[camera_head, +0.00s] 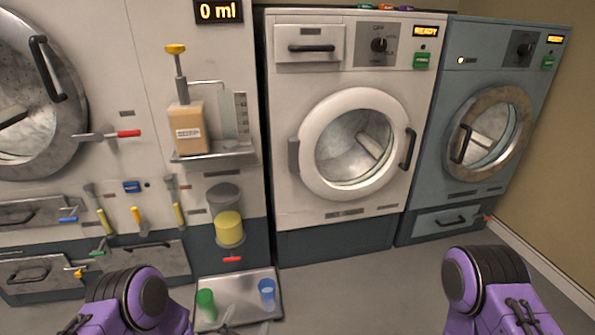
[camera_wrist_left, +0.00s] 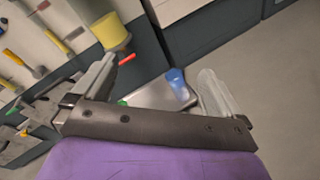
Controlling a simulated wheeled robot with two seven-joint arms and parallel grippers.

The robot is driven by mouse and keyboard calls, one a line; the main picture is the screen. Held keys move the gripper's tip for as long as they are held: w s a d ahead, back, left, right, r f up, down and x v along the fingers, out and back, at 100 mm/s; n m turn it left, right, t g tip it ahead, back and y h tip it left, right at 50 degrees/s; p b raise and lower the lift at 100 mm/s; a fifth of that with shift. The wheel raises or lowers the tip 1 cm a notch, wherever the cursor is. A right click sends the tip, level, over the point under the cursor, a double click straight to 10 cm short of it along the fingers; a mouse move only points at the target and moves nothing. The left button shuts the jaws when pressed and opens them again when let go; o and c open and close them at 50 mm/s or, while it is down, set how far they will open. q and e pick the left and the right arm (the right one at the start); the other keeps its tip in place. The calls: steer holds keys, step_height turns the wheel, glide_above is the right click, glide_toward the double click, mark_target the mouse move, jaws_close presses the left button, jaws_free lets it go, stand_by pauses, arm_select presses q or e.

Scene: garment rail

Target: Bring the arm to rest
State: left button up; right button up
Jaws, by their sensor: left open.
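My left arm (camera_head: 130,300) is purple and black and comes in at the bottom left of the head view. My left gripper (camera_head: 243,324) shows only partly at the bottom edge there, by the near side of the tray (camera_head: 235,288). In the left wrist view its two grey fingers (camera_wrist_left: 158,88) stand wide apart with nothing between them in their grip. My right arm (camera_head: 490,290) shows at the bottom right of the head view. Its gripper is out of view.
The tray holds a green cup (camera_head: 206,304) and a blue cup (camera_head: 267,292). A white washer (camera_head: 340,215) and a blue-grey washer (camera_head: 445,195) stand behind. A panel with a dispenser (camera_head: 187,130) and several handles is at left.

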arm_select(q)
steer(key=s+a+f+m+g+y+b, duration=0.2)
steer(key=s+a+f+m+g+b, duration=0.4)
steer(key=s+f+b, duration=0.4)
steer(key=s+a+f+m+g+y+b, duration=0.1)
steer(key=s+a+f+m+g+b, duration=0.3)
steer(key=s+f+m, duration=0.6)
steer(key=s+a+f+m+g+y+b, duration=0.2)
steer(key=s+a+f+m+g+b, duration=0.2)
steer(key=s+a+f+m+b, duration=0.6)
arm_select(e)
step_height(320, 180, down, 22)
steer(key=a+p, duration=0.1)
arm_select(q)
steer(key=d+r+n+p, duration=0.1)
steer(key=r+n+p, duration=0.1)
steer(key=r+p, duration=1.7)
steer(key=d+r+n+t+p, duration=0.1)
steer(key=d+r+n+p, duration=0.1)
steer(key=r+p, duration=1.8)
step_height(320, 180, up, 2)
steer(key=shift+s+d+r+n, duration=0.1)
steer(key=shift+s+d+n, duration=0.1)
steer(key=shift+s+n, duration=0.2)
arm_select(e)
step_height(320, 180, up, 38)
steer(key=d, duration=0.1)
steer(key=shift+w+r, duration=0.2)
steer(key=shift+r, duration=0.05)
